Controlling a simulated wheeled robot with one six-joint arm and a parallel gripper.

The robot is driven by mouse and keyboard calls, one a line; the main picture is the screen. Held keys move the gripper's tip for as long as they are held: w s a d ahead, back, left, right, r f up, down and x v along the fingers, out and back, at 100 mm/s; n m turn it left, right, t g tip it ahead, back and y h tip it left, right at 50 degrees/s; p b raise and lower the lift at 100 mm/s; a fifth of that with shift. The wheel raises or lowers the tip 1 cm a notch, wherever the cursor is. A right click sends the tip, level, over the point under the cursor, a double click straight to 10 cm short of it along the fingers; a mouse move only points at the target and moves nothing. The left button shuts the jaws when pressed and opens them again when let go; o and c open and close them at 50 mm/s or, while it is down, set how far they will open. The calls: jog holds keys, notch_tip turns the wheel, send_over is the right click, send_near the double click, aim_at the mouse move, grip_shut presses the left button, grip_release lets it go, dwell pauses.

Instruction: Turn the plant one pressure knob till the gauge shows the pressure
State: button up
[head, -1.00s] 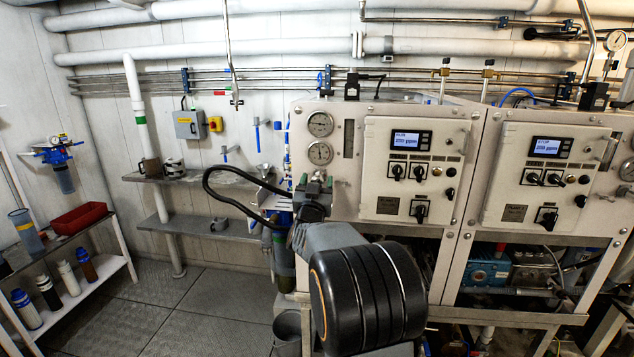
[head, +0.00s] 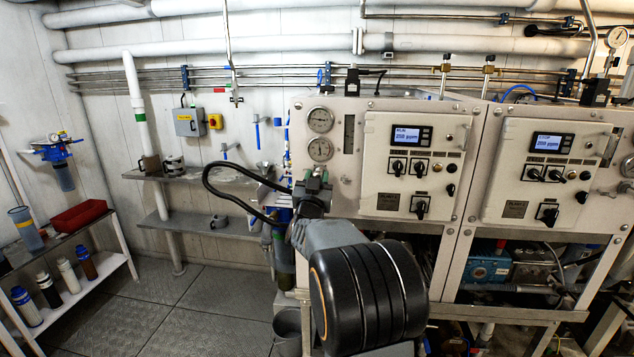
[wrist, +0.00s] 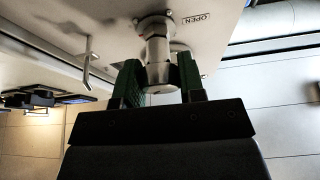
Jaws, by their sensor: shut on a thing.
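The plant one panel (head: 368,195) is the left of two white cabinets. Two round gauges, an upper one (head: 320,120) and a lower one (head: 320,149), sit at its upper left; their needles are too small to read. My gripper (head: 314,183) is at the panel's left side, just below the lower gauge. In the wrist view the green fingers of my gripper (wrist: 158,83) are shut on a metal knob (wrist: 156,48), one finger on each side.
A small metal hook-like handle (wrist: 90,62) stands left of the knob in the wrist view. The plant one control box (head: 398,205) with its display and switches is to the right. The plant two panel (head: 478,205) is beyond it. The floor at left (head: 180,310) is clear.

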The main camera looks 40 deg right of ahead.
jog(key=shift+f+m+b, duration=0.2)
jog(key=shift+m+b, duration=0.1)
jog(key=shift+b, duration=0.15)
jog(key=shift+r+g+h, duration=0.2)
jog(key=shift+g+h, duration=0.1)
jog(key=o, duration=0.9)
jog(key=b+v, duration=0.3)
jog(key=v, duration=1)
jog(key=shift+s+a+f, duration=0.2)
jog(key=shift+s+a, duration=0.05)
